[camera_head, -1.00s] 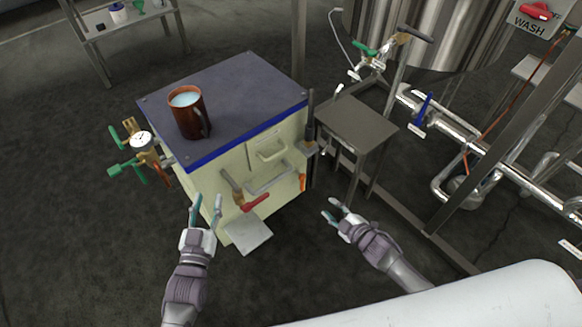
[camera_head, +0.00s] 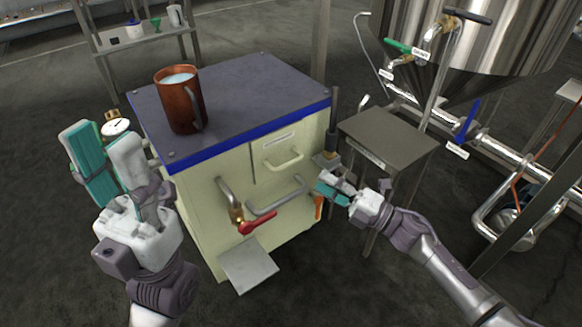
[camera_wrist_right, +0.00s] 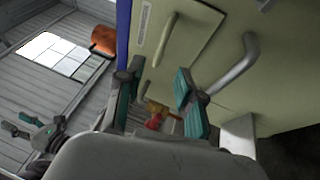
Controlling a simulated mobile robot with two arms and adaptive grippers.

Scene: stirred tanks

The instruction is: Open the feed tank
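A large steel tank (camera_head: 505,38) with a conical bottom stands at the top right of the head view. A green-handled valve (camera_head: 398,47) and a black-handled valve (camera_head: 466,16) are in front of it, with a blue lever (camera_head: 467,122) on the pipe below. Their tags are too small to read, so I cannot tell which belongs to the feed tank. My right gripper (camera_head: 326,186) is beside the cream cabinet's front right corner; its fingers are apart and empty in the wrist view (camera_wrist_right: 158,92). My left gripper (camera_head: 98,145) is raised left of the cabinet, fingers apart, empty.
The cabinet (camera_head: 205,215) has a red-handled valve (camera_head: 257,222), an orange handle (camera_head: 318,206) and a steel plate (camera_head: 250,262) low in front. A copper mug (camera_head: 180,107) of pale liquid stands on top. A small steel table (camera_head: 385,135) is to its right.

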